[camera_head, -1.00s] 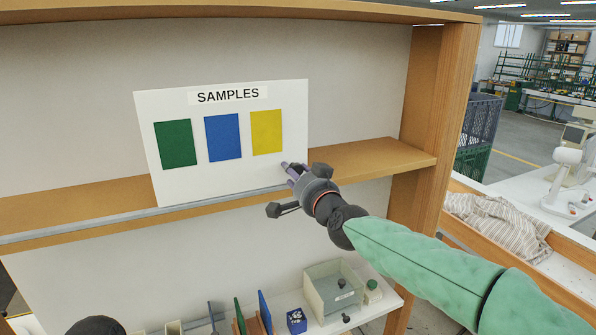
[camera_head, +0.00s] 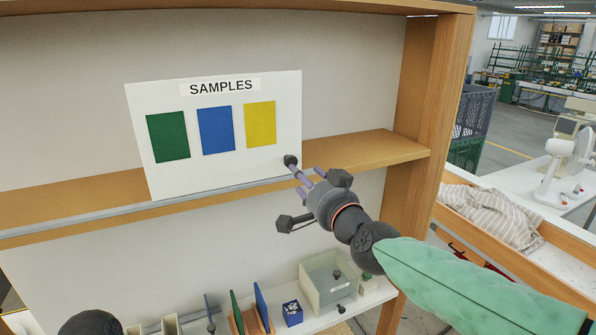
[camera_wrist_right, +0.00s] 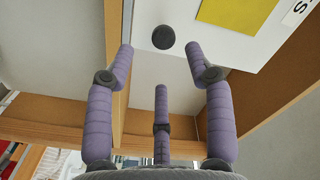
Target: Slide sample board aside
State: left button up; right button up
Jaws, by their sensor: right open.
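The white sample board (camera_head: 225,178) leans upright on the upper shelf, with SAMPLES lettering and green, blue and yellow patches. A round black knob (camera_head: 290,160) is at its lower right corner. My right gripper (camera_head: 308,174) is open and empty in front of that corner, its fingertips close to the knob. In the right wrist view the knob (camera_wrist_right: 163,37) shows between and beyond the spread purple fingers (camera_wrist_right: 160,70), with no finger seen closed on it. The board (camera_wrist_right: 215,30) fills the upper right there, with part of the yellow patch.
The wooden shelf (camera_head: 365,150) has bare room right of the board, up to the upright post (camera_head: 415,150). A pale rail runs along its front edge. A lower shelf holds a clear bin (camera_head: 330,285), a blue box (camera_head: 292,313) and upright panels.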

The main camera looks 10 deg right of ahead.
jog(key=v, duration=0.3)
jog(key=shift+s+d, duration=0.1)
jog(key=shift+s, duration=0.15)
